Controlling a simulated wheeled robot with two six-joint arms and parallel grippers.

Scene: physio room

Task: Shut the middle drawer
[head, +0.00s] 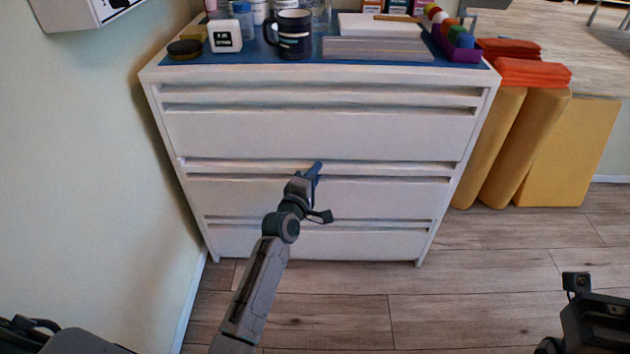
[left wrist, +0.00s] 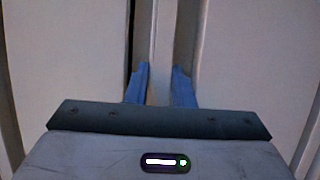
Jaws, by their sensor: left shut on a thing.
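A white chest of drawers (head: 320,125) stands against the wall. Its middle drawer (head: 385,198) has a horizontal lip along its top. My left gripper (head: 316,170) is at this lip, near the middle of the drawer's width. In the left wrist view the blue fingertips (left wrist: 159,88) stand on both sides of a pale strip (left wrist: 160,45), the lip, and are shut on it. A dark gap runs beside the strip. How far the drawer stands out is hard to tell. The fingers of my right gripper do not show; only dark parts of my right arm are at the lower right.
On the blue chest top stand a dark mug (head: 293,34), a white box (head: 225,36), grey slabs (head: 378,49) and a purple tray (head: 457,50). Yellow cushions (head: 530,145) and orange folded towels (head: 533,72) are at the right. The wooden floor in front is clear.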

